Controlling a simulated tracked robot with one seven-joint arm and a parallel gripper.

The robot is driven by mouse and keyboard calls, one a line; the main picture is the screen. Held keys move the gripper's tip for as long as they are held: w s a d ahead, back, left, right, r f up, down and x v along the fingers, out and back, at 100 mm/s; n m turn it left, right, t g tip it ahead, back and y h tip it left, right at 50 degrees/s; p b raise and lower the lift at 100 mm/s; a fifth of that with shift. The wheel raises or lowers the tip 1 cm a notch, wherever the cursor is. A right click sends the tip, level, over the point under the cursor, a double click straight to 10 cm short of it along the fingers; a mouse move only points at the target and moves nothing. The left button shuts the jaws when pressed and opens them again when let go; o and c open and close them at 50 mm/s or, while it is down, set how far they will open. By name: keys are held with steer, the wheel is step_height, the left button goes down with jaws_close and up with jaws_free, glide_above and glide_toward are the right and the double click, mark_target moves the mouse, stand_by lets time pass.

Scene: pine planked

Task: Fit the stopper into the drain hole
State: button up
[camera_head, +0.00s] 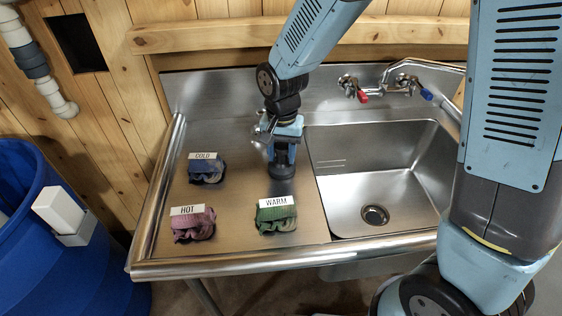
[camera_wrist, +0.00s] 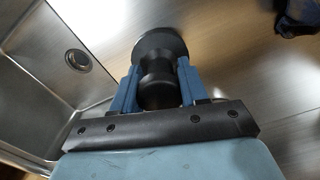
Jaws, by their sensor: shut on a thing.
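The stopper (camera_wrist: 158,62) is black, with a wide round disc and a narrower knobbed stem. My gripper (camera_wrist: 158,84) is shut on its stem, with one blue finger on each side. In the head view my gripper (camera_head: 283,150) is over the steel drainboard, left of the basin, and points down. The stopper (camera_head: 281,170) shows dark below the fingers there; I cannot tell whether it touches the board. The drain hole (camera_head: 375,215) is a round dark opening with a metal rim in the basin floor. It also shows in the wrist view (camera_wrist: 77,60), at the upper left.
The steel basin (camera_head: 340,202) is empty, with a raised edge. Cloths labelled COLD (camera_head: 206,172), HOT (camera_head: 193,228) and WARM (camera_head: 277,219) lie on the drainboard. Taps (camera_head: 378,90) stand at the back wall. A blue bin (camera_head: 60,250) is at the left.

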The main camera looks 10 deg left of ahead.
mark_target(282, 145)
steer(key=c, duration=0.5)
steer(key=shift+r, duration=0.45)
step_height(282, 145, up, 3)
steer(key=shift+f, duration=0.2)
steer(key=s+d+r, duration=0.6)
steer(key=s+r, duration=0.3)
steer(key=s, duration=0.3)
steer(key=shift+s+d+r, duration=0.2)
steer(key=shift+d+r, duration=0.05)
steer(key=shift+d, duration=0.05)
